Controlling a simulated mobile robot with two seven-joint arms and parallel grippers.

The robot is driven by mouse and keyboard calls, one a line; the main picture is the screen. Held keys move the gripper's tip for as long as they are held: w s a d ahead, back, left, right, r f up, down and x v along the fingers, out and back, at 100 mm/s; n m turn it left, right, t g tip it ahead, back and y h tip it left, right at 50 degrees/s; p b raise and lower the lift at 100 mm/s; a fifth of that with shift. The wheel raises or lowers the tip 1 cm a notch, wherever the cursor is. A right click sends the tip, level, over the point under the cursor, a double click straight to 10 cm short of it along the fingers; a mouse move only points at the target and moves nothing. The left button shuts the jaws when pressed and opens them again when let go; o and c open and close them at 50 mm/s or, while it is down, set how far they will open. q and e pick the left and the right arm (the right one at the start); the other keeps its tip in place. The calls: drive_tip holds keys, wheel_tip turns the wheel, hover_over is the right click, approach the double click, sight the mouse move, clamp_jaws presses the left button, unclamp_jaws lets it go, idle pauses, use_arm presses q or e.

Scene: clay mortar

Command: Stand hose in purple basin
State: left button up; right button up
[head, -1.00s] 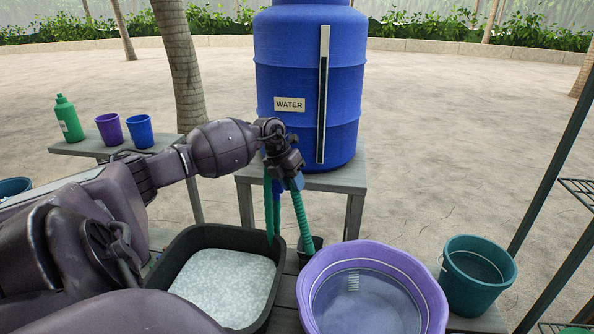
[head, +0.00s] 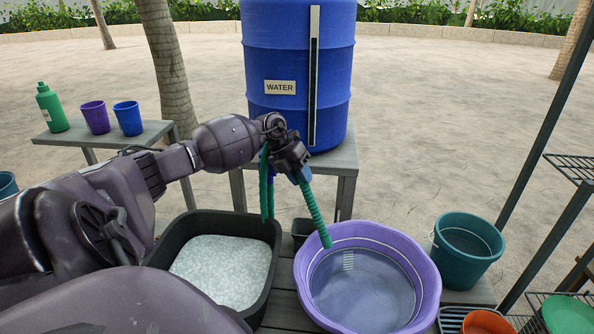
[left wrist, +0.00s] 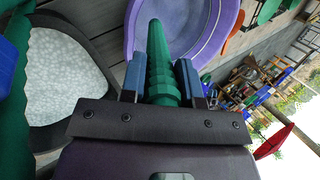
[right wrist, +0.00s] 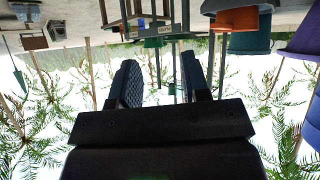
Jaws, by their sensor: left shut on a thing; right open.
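The green ribbed hose (head: 315,215) hangs from my left gripper (head: 296,172), which is shut on it. The hose also shows between the fingers in the left wrist view (left wrist: 161,62). Another stretch of hose hangs to the left of the gripper. The basin holds clear water and stands on the slatted bench. My right gripper (right wrist: 160,85) is open and empty, away from the bench, and is not in the head view.
A black tub (head: 270,235) of pale grey material stands left of the basin, a teal bucket (head: 467,250) right of it. The blue water barrel (head: 298,60) stands on a table behind. A green bottle (head: 52,108) and two cups stand far left. A shelf rack is at right.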

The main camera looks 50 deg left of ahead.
sight(320, 226)
use_arm(q)
drive_tip(key=shift+d+f+b, duration=0.3)
drive_tip(key=shift+d+f, duration=0.15)
drive_tip(key=shift+f, duration=0.35)
drive_tip(key=d+f+b, duration=0.1)
drive_tip(key=f, duration=0.1)
drive_tip(key=d+f+b, duration=0.1)
drive_tip(key=f, duration=0.1)
drive_tip(key=shift+w+d+f, duration=0.1)
drive_tip(key=shift+d, duration=0.1)
drive_tip(key=d+f, duration=0.1)
drive_tip(key=d+f+b, duration=0.1)
drive_tip(key=f, duration=0.1)
drive_tip(key=shift+f, duration=0.25)
drive_tip(key=shift+s+b+x, duration=0.25)
drive_tip(key=shift+b+x, duration=0.25)
drive_tip(key=shift+x, duration=0.7)
drive_tip(key=shift+w+d+f+b, duration=0.1)
drive_tip(key=shift+d+f+b, duration=0.1)
drive_tip(key=shift+d+f, duration=0.3)
drive_tip(key=shift+d+f+b, duration=0.2)
drive_tip(key=shift+d+f, duration=0.1)
drive_tip(key=shift+f, duration=0.35)
use_arm(e)
drive_tip(key=shift+w+a+f, duration=0.1)
drive_tip(key=shift+f, duration=1.1)
drive_tip(key=shift+w+f, duration=0.1)
drive_tip(key=shift+f, duration=1.05)
